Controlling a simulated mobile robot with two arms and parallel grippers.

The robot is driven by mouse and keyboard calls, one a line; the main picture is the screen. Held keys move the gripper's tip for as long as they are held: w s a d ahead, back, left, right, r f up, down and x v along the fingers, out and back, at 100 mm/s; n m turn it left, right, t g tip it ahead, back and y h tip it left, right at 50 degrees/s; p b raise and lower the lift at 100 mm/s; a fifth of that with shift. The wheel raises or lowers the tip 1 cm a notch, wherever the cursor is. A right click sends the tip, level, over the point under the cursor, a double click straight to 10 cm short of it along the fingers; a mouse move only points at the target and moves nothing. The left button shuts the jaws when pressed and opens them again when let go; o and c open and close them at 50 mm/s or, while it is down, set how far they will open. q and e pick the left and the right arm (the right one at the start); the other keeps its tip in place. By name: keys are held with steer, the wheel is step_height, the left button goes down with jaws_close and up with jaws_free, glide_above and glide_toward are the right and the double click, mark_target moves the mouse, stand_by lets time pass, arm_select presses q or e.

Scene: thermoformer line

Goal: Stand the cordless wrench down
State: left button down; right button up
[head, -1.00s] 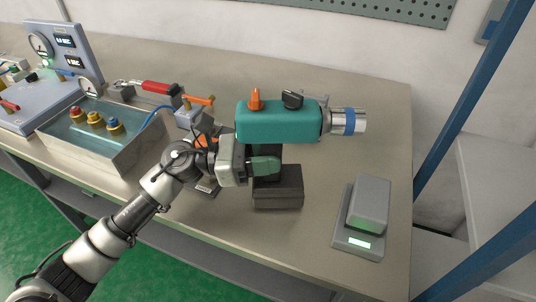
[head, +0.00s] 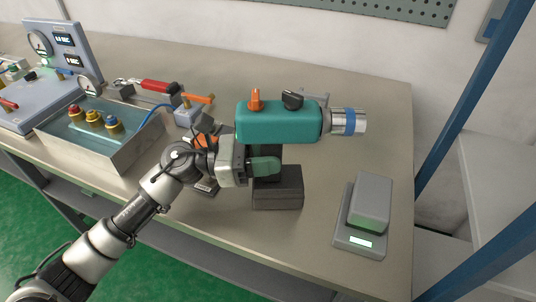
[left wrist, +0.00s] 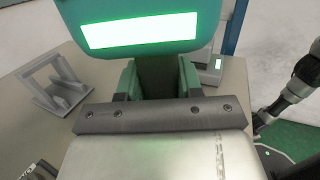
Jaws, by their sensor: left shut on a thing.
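The cordless wrench (head: 278,122) has a teal body, an orange knob and a dark knob on top, and a silver nose with a blue band pointing right. Its dark battery foot (head: 278,188) is at the bottom, so it is upright. My left gripper (head: 262,167) is shut on its handle from the left. In the left wrist view, green fingers lie on both sides of the dark handle (left wrist: 157,78), below a lit green screen on the wrench (left wrist: 140,31). The foot is over the bench or on it; I cannot tell whether it touches. My right gripper is not seen.
A grey scale (head: 345,239) with a grey block on it stands right of the wrench. A metal water basin (head: 124,158) and a red-handled tool (head: 160,87) are at left. A grey bracket (left wrist: 52,86) stands nearby. The bench (head: 383,125) is clear behind the scale.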

arm_select(q)
steer(key=c, duration=0.6)
jaws_free()
steer(key=shift+c, duration=0.2)
steer(key=shift+f, duration=0.2)
steer(key=a+b, duration=0.3)
steer(key=a, duration=0.7)
steer(key=shift+s+a+f, duration=0.35)
steer(key=shift+s+a, duration=0.05)
steer(key=shift+s, duration=0.05)
